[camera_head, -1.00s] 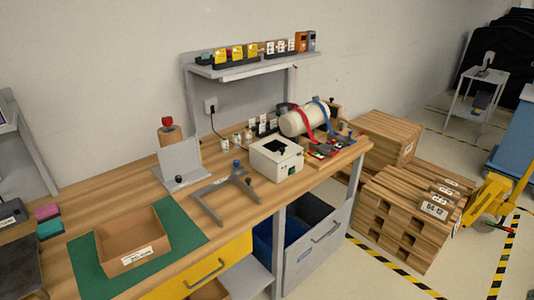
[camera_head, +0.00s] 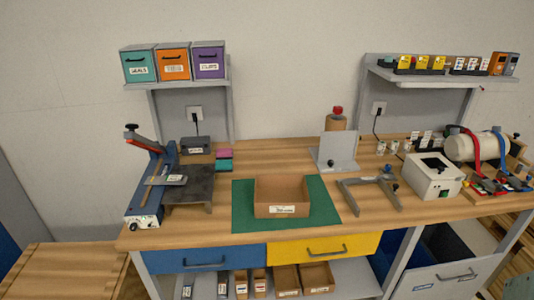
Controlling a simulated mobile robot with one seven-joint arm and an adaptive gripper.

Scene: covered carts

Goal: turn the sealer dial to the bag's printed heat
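A bench sealer with a blue body (camera_head: 136,203) and a raised red-and-black lever (camera_head: 146,143) stands at the left end of the wooden workbench in the head view. A small round dial (camera_head: 133,226) appears low on its pale front face. The dial's marks are too small to read. A flat greyish packet with a pale label, perhaps the bag (camera_head: 166,180), lies across the sealer and its dark side plate (camera_head: 191,187). Its print cannot be read. My gripper is not in view.
An open cardboard box (camera_head: 282,208) stands on a green mat (camera_head: 244,208) right of the sealer. A grey stand (camera_head: 337,152), a grey bracket (camera_head: 368,190) and a white box (camera_head: 433,186) stand farther right. A wooden surface (camera_head: 65,272) is at lower left.

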